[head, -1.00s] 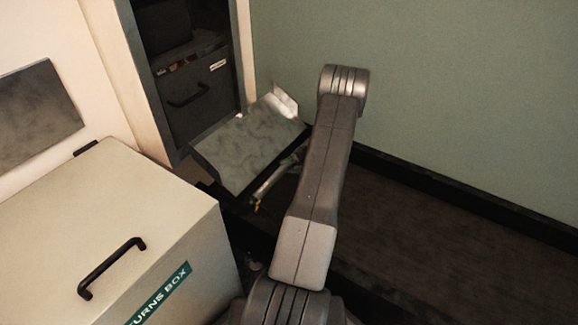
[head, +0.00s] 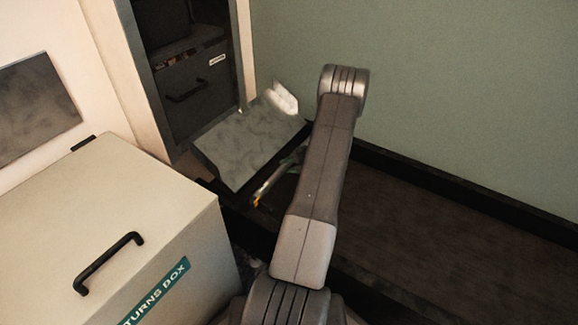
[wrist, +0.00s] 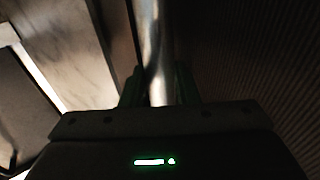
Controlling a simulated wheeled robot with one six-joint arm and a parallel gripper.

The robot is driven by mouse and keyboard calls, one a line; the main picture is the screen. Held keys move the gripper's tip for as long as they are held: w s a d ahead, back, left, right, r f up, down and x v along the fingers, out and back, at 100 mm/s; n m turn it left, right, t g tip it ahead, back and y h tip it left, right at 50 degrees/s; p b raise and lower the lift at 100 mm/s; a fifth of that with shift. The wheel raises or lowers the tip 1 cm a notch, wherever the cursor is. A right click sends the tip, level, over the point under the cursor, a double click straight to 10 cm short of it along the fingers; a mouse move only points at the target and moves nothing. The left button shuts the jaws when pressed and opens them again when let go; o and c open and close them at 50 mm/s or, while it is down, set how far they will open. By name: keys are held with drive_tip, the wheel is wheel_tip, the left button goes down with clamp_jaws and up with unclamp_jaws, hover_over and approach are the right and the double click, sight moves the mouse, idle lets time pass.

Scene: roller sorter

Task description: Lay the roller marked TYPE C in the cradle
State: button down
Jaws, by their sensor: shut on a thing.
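My gripper (wrist: 158,88) is shut on a shiny metal roller (wrist: 154,40) in the wrist view. The roller stands upright in that picture between the two dark fingers, and its far end runs out of the top edge. No TYPE mark shows on the part I see. In the head view my arm hides most of the gripper. A thin part with green and orange spots shows left of the arm, below the metal plate; I cannot tell what it is. I cannot make out a cradle in either view.
A cream returns box (head: 130,205) with a black handle stands at left. A dark ribbed belt or floor strip (head: 440,235) runs along the green wall at right.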

drive_tip(key=shift+f, duration=0.2)
idle(0.4)
drive_tip(key=c, duration=1)
unclamp_jaws()
drive_tip(key=shift+c, duration=0.2)
drive_tip(key=p+v, duration=0.4)
drive_tip(key=v, duration=0.9)
drive_tip(key=shift+s+d, duration=0.2)
drive_tip(key=shift+d, duration=0.1)
drive_tip(key=shift+r, duration=0.1)
drive_tip(key=b+x, duration=0.4)
drive_tip(key=x, duration=1)
drive_tip(key=shift+r, duration=0.4)
